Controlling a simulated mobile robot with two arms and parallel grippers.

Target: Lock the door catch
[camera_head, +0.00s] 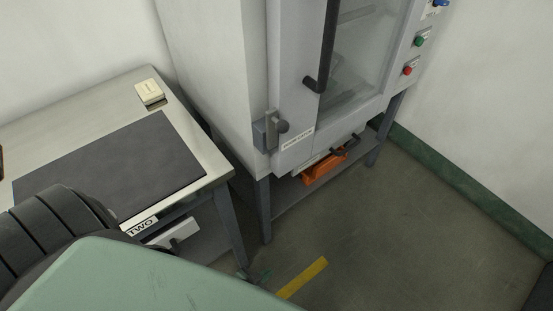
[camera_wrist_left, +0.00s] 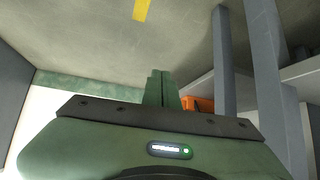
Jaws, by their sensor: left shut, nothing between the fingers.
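The door catch (camera_head: 268,132) is a grey block with a dark knob on the lower left front edge of the cabinet. I cannot tell its exact lock position. The cabinet door (camera_head: 290,75) has a glass pane and a dark bar handle (camera_head: 328,45), and looks closed or nearly so. My left gripper (camera_head: 258,275) shows its green fingertips low over the floor, below and apart from the catch; my arm hides the rest. In the left wrist view its fingers (camera_wrist_left: 161,88) are shut together and empty. My right gripper is out of view.
A table (camera_head: 215,160) with a dark mat (camera_head: 115,165) and a small cream box (camera_head: 149,92) stands left of the cabinet. An orange tray (camera_head: 318,172) is under the cabinet. Red and green buttons sit on its right side. Open floor (camera_head: 400,230) lies in front.

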